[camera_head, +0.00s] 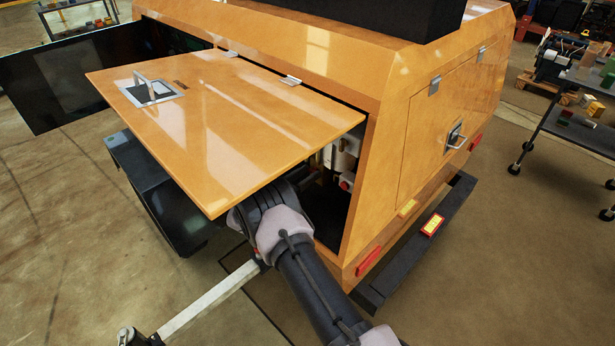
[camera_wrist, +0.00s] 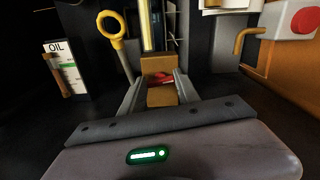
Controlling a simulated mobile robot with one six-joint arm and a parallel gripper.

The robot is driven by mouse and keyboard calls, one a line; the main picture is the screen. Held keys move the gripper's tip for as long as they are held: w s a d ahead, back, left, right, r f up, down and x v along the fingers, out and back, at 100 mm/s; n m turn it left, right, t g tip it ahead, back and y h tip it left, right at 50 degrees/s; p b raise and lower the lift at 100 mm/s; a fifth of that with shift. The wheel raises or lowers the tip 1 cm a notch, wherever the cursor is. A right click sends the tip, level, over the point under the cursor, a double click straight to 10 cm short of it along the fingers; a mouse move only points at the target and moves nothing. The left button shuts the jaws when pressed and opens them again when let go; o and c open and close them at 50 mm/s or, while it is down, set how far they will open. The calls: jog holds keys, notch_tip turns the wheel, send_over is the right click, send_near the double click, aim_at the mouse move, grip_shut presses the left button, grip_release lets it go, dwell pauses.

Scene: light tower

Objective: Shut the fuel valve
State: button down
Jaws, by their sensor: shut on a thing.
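In the wrist view, a red handle (camera_wrist: 160,79), which looks like the fuel valve's lever, shows between tan blocks below a vertical brass-coloured pipe (camera_wrist: 152,28). My gripper (camera_wrist: 159,85) reaches forward, its grey fingers on either side of this spot, and it is shut on the red handle. Most of the handle and the valve body is hidden by the fingers and blocks, so the lever's angle is hard to tell. In the head view my arm goes in under the raised orange side door (camera_head: 225,120), which hides my gripper and the valve.
A yellow ring-topped dipstick (camera_wrist: 111,32) and an OIL gauge (camera_wrist: 66,68) stand left of my gripper. A box with a red button (camera_wrist: 303,20) and a bent brass-coloured pipe (camera_wrist: 246,38) are at upper right. The orange housing (camera_head: 400,140) stands close right of my arm.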

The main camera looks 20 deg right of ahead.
jog(key=shift+f+n+b, duration=0.1)
jog(key=shift+n+b, duration=0.55)
jog(key=shift+n, duration=1.35)
jog(key=c, duration=0.9)
grip_release()
jog(key=p+v, duration=0.4)
jog(key=v, duration=1.3)
jog(key=shift+a, duration=0.25)
jog(key=shift+a, duration=0.1)
